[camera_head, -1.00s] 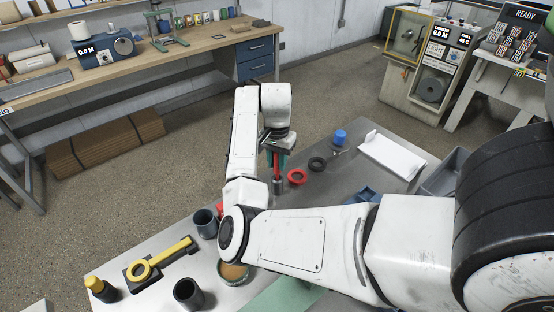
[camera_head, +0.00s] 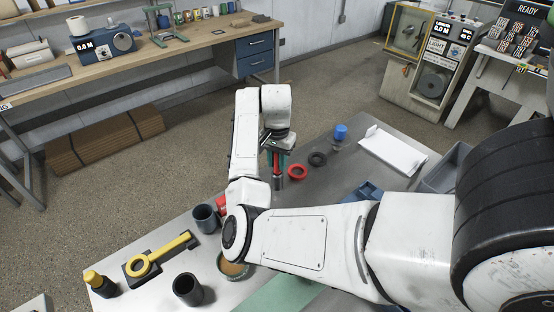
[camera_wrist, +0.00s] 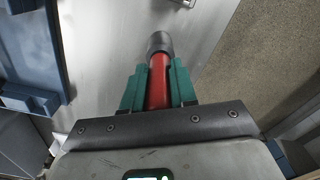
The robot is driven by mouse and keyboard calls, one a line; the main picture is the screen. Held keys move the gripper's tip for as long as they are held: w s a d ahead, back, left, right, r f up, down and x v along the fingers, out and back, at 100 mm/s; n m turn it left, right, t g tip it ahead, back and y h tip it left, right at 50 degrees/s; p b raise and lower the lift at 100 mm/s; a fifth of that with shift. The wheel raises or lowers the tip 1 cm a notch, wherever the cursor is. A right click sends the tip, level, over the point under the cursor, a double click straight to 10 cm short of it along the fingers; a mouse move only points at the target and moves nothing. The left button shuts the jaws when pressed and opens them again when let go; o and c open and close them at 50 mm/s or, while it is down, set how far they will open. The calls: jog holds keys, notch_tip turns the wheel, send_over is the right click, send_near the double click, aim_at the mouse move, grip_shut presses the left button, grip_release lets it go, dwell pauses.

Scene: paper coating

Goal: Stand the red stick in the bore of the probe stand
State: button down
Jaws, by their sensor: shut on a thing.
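My gripper (camera_head: 276,158) is shut on the red stick (camera_head: 277,170), its green fingers on either side of it. In the wrist view the red stick (camera_wrist: 158,82) runs out from between the fingers of my gripper (camera_wrist: 158,92) to a dark grey cylinder (camera_wrist: 160,43) at its far end. In the head view this grey cylinder (camera_head: 278,183) is below the stick, over the metal table. I cannot tell whether it is the probe stand or the stick's own end, nor whether it touches the table. No bore is visible.
A red ring (camera_head: 297,172) and a black ring (camera_head: 317,159) lie just right of the gripper. A blue-topped item (camera_head: 340,131) and a white tray (camera_head: 392,151) are farther right. Dark cups (camera_head: 187,289) and a yellow ring-ended tool (camera_head: 160,255) are at front left.

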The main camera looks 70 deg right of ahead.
jog(key=c, duration=0.8)
grip_release()
notch_tip(320, 180, up, 10)
jog(key=shift+r, duration=0.3)
dwell(0.4)
